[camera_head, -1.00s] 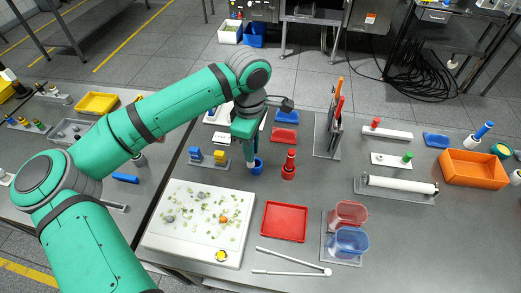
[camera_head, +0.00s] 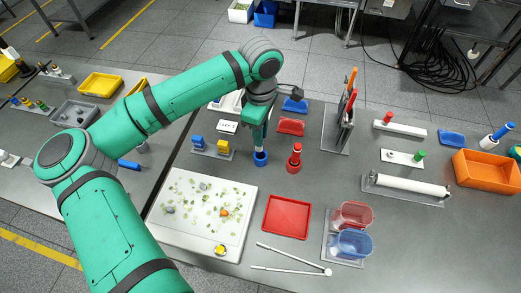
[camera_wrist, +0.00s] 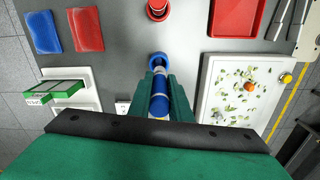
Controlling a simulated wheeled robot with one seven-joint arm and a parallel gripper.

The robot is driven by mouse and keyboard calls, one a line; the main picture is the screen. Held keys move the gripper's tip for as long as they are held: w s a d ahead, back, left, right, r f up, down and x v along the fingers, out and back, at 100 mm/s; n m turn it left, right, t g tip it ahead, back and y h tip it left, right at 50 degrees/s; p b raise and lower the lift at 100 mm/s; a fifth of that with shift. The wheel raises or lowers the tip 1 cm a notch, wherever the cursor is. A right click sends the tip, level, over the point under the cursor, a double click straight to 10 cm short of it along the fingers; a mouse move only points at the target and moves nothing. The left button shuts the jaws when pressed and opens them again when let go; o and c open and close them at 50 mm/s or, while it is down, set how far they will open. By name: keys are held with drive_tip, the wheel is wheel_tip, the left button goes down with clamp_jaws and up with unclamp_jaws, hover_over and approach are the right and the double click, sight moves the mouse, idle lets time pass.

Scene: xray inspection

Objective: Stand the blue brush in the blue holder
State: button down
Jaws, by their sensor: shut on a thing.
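My gripper (camera_head: 258,138) points down above the blue holder (camera_head: 260,158), a small round cup on the grey table. It is shut on the blue brush, whose blue handle (camera_wrist: 159,103) lies between the fingers in the wrist view. The brush's pale lower part reaches toward the blue holder (camera_wrist: 158,60) and overlaps its near rim in that view. In the head view the brush's lower end lines up with the cup's mouth. I cannot tell whether its tip is inside the cup or just above it.
A red holder (camera_head: 294,164) stands close on the right. A rack with blue and yellow pieces (camera_head: 212,150) is on the left. A white sorting board (camera_head: 185,238) and red tray (camera_head: 287,216) lie in front. Blue and red pads (camera_head: 291,127) lie behind.

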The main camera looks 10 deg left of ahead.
sight(261, 150)
wheel_tip(261, 150, down, 7)
drive_tip(key=shift+w+r, duration=0.1)
drive_tip(key=shift+r, duration=0.05)
drive_tip(key=c, duration=1.6)
unclamp_jaws()
drive_tip(key=shift+a, duration=0.1)
drive_tip(key=shift+c, duration=0.2)
wheel_tip(261, 150, up, 10)
drive_tip(key=shift+r, duration=0.25)
